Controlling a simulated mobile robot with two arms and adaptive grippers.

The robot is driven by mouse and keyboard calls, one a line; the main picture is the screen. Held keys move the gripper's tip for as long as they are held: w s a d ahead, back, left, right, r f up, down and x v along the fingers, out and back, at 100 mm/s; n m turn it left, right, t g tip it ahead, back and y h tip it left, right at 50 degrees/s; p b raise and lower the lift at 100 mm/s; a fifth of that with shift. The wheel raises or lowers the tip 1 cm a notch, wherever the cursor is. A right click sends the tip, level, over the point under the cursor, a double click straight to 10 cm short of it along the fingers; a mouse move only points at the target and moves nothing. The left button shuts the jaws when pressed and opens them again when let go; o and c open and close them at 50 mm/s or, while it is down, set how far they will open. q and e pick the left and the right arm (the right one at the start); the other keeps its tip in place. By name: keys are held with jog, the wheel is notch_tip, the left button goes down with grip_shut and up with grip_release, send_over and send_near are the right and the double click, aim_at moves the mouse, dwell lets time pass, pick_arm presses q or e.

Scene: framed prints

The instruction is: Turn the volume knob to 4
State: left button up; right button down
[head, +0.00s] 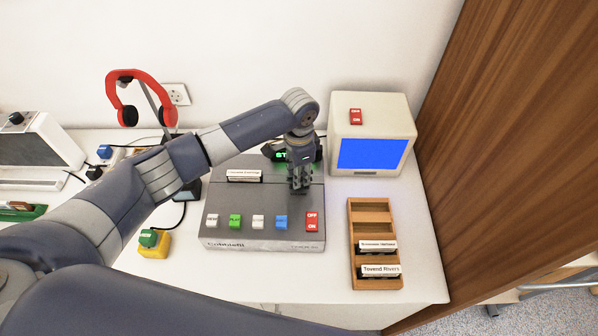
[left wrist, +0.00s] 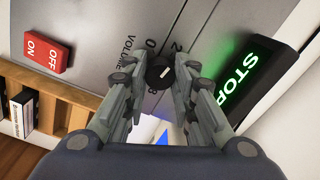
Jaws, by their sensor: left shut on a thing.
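The volume knob (left wrist: 158,73) is small, round and black with a white pointer mark. It sits on the top of a grey deck (head: 220,189) labelled VOLUME, with 0, 2 and 8 readable around it in the left wrist view; other numbers are hidden. The white mark leans toward the upper right there, near the side of the 2; its exact reading is unclear. My left gripper (head: 299,187) points down onto the deck and is shut on the knob, hiding it in the head view. My right gripper is not in view.
A lit green STOP display (left wrist: 243,82) stands beside the knob. The deck's front has several coloured switches, including a red OFF/ON one (head: 312,221). A monitor with a blue screen (head: 372,154) and a wooden cartridge rack (head: 370,230) stand to the right, red headphones (head: 138,75) behind left.

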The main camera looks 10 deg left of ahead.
pick_arm(q)
jog(key=shift+r+m+p, duration=0.15)
jog(key=shift+m+p, duration=0.25)
jog(key=shift+m, duration=0.5)
jog(key=m, duration=0.2)
jog(key=shift+m+p, duration=0.3)
jog(key=shift+p, duration=0.05)
jog(key=m, duration=0.3)
jog(key=shift+m, duration=1.3)
jog(key=shift+p, duration=0.3)
jog(key=o, duration=1.1)
